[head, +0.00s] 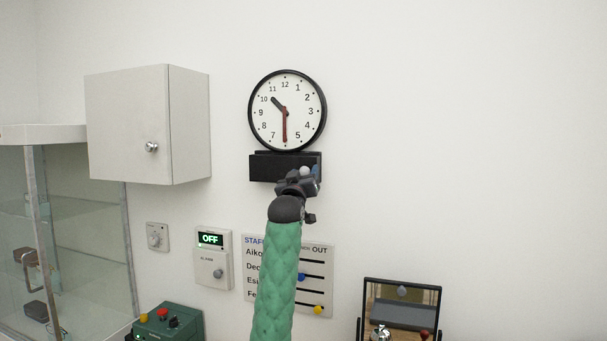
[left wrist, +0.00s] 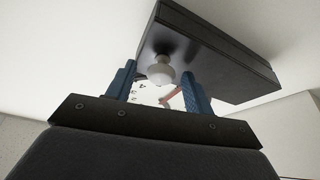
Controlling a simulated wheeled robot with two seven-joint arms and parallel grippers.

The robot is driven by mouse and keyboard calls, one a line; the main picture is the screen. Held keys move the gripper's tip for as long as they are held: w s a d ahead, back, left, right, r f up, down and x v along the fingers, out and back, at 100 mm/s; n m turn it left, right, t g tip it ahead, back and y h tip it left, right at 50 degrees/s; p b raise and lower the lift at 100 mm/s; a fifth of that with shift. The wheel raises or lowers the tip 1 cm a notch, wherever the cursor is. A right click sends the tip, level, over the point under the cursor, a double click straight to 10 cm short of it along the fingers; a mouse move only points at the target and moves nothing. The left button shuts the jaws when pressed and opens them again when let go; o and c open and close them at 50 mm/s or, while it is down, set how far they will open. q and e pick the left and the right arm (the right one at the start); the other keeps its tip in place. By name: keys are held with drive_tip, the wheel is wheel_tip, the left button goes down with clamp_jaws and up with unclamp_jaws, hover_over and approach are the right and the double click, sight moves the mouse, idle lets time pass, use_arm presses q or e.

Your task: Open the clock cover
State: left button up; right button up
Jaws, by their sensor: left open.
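The round clock (head: 287,110) with a black rim hangs on the white wall in the head view. A black box-like piece (head: 268,167), which seems to be the clock cover, sits right below it. A pale round knob (head: 304,171) is on its right part. My left gripper (head: 303,179) is in front of that right part, open. In the left wrist view the black piece (left wrist: 222,62) carries the white knob (left wrist: 161,74), seen between the two blue fingers. I cannot tell whether they touch it. Part of the clock face shows behind. My right gripper is not in view.
Below are a dial (head: 157,237), an OFF alarm panel (head: 213,260), a staff board (head: 318,262), a green button box (head: 172,325) and a mirror (head: 402,300). The wall at right is clear.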

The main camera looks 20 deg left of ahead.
use_arm(q)
clamp_jaws()
drive_tip(key=shift+a, duration=0.1)
